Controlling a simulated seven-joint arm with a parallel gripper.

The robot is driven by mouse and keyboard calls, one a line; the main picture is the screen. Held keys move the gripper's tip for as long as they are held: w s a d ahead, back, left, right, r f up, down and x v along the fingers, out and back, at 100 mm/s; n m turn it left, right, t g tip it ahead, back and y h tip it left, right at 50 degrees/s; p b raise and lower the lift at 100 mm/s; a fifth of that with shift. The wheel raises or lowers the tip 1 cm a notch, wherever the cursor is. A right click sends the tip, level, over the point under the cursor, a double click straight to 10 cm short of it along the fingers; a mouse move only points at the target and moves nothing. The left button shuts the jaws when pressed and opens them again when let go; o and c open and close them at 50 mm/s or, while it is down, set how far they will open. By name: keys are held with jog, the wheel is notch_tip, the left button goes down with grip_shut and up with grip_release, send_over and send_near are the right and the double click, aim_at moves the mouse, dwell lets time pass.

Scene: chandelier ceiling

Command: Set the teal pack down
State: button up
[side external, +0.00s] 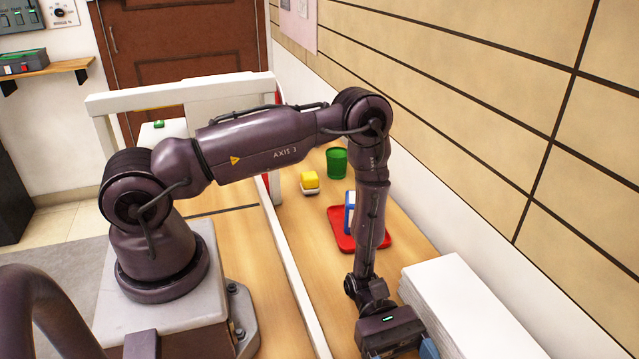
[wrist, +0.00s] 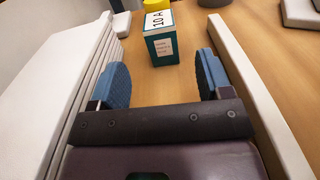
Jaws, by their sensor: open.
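The teal pack (wrist: 163,48) stands upright on the wooden surface in the wrist view, with a white top marked "10 A" and a white label on its side. I cannot see it in the side view. My gripper (wrist: 162,76) is open, its two blue-padded fingers spread apart with bare wood between them. The pack stands just beyond the fingertips, apart from both pads. In the side view my gripper (side external: 402,343) is low at the bottom edge, beside the white stack, and its fingers are mostly cut off.
A white stack (side external: 470,310) and a white rail (side external: 290,262) flank my gripper. A red tray (side external: 372,240) holds a blue-and-white box (side external: 349,212). A green cup (side external: 337,163) and a yellow-topped block (side external: 310,181) stand farther off. A yellow item (wrist: 157,5) is behind the pack.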

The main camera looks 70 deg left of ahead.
jog(key=s+a+r+m+g+y, duration=0.1)
jog(key=a+r+m+g+y, duration=0.2)
jog(key=r+m, duration=0.4)
jog(key=s+a+r+m+g+y, duration=0.15)
jog(key=r+m+y, duration=0.25)
jog(key=r, duration=0.5)
jog(key=s+a+r+m+t+y, duration=0.3)
jog(key=s+a+r+t+y, duration=0.1)
jog(key=a+r, duration=0.3)
jog(key=s+a+r+m+t+y, duration=0.3)
jog(key=s+a+r+t+y, duration=0.1)
jog(key=a+r+t+y, duration=0.2)
notch_tip(320, 180, up, 2)
jog(key=shift+a+r+m+y, duration=0.25)
jog(key=shift+a+y, duration=0.25)
jog(key=shift+a, duration=0.65)
